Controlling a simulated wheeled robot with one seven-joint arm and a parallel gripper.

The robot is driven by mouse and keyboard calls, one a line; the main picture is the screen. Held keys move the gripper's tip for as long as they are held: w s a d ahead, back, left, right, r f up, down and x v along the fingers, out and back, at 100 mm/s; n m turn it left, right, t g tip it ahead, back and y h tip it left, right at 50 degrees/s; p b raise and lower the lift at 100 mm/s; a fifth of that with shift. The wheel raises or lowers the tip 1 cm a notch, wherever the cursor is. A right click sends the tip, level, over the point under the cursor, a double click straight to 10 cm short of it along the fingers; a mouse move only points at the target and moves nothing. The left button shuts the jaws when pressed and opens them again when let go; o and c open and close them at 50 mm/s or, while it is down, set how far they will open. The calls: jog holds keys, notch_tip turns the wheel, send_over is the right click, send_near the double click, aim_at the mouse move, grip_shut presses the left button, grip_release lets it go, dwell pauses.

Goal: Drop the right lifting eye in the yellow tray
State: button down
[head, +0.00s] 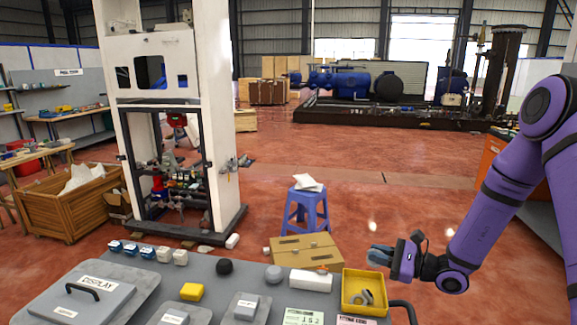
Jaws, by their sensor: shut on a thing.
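The yellow tray (348,305) is an open box at the front right of the grey table. Small grey metal pieces, at least one ring-like, lie inside it; I cannot tell exactly what they are. My gripper (378,256) is above and slightly right of the tray's back edge, pointing left, with its fingers closed. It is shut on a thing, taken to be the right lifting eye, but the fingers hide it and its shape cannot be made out.
A white block (311,281) stands just left of the tray, with a grey knob (273,273) and black ball (224,267) further left. A dark handle (404,306) stands right of the tray.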

jog(key=shift+a+f, duration=0.1)
jog(key=shift+f, duration=2.8)
jog(key=c, duration=1.1)
grip_release()
jog(key=v, duration=1.1)
jog(key=shift+w, duration=0.1)
